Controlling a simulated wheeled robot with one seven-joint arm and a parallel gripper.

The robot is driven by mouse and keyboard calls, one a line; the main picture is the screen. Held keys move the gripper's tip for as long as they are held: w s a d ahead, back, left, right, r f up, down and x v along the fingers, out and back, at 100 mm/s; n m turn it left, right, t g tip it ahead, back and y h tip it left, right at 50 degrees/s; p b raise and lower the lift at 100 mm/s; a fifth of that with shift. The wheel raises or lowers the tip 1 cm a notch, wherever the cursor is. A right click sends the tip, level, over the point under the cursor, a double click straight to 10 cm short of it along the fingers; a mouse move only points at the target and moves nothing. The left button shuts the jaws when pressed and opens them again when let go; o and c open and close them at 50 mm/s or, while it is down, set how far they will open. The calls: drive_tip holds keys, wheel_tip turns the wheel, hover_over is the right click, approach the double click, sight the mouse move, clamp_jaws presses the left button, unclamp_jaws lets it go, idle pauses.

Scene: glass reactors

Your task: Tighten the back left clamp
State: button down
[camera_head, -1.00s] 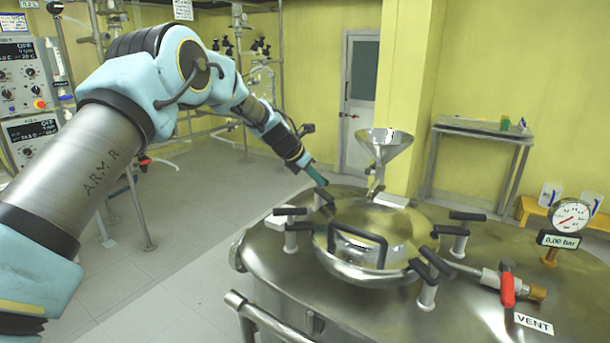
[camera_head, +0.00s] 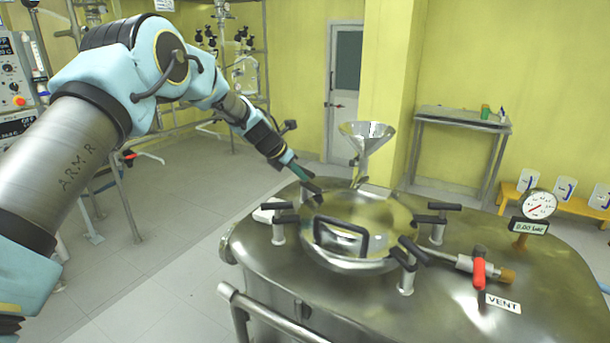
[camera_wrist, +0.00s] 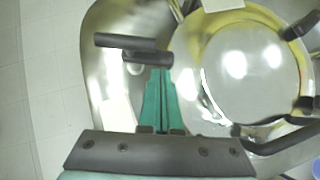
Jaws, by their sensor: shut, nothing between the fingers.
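The back left clamp (camera_head: 316,197) has a black handle and stands at the far left rim of the round metal lid (camera_head: 372,211) on the steel reactor. My gripper (camera_head: 301,176) reaches down to it from the upper left, its teal fingers shut and empty. In the wrist view, the closed fingertips (camera_wrist: 160,72) are right at a black clamp handle (camera_wrist: 148,57), with a second black bar (camera_wrist: 125,41) just beyond it. I cannot tell whether they touch. The fingers and arm partly hide the clamp in the head view.
A front left clamp (camera_head: 279,212), a right clamp (camera_head: 440,215) and a front right clamp (camera_head: 408,262) also stand around the lid. A black lid handle (camera_head: 341,236), a metal funnel (camera_head: 366,135), a red vent valve (camera_head: 479,273) and a pressure gauge (camera_head: 539,204) rise from the reactor top.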

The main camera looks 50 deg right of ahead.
drive_tip(key=s+b+v, duration=0.1)
drive_tip(key=b+v, duration=0.2)
drive_tip(key=v, duration=0.7)
drive_tip(key=shift+w+a, duration=0.2)
drive_tip(key=shift+a, duration=0.35)
drive_tip(key=shift+a, duration=0.1)
drive_tip(key=w+a+f+m+t+y, duration=0.1)
drive_tip(key=w+a+m, duration=0.2)
drive_tip(key=a, duration=0.8)
drive_tip(key=w+a+m+t+y, duration=0.1)
drive_tip(key=w+a+m+y, duration=0.15)
drive_tip(key=a, duration=0.75)
drive_tip(key=w+a+f+m+t+y, duration=0.1)
drive_tip(key=w+a+m, duration=0.25)
drive_tip(key=a, duration=0.75)
drive_tip(key=s+a+f+m+y, duration=0.1)
drive_tip(key=s+a+m, duration=0.2)
drive_tip(key=a, duration=0.6)
drive_tip(key=s+a+f+m+y, duration=0.1)
drive_tip(key=s+a, duration=0.4)
drive_tip(key=a, duration=0.5)
drive_tip(key=s+a+f+m+y, duration=0.1)
drive_tip(key=s+a+m, duration=0.3)
drive_tip(key=a, duration=0.6)
drive_tip(key=shift+s+f+m, duration=0.2)
drive_tip(key=shift+f+m, duration=0.1)
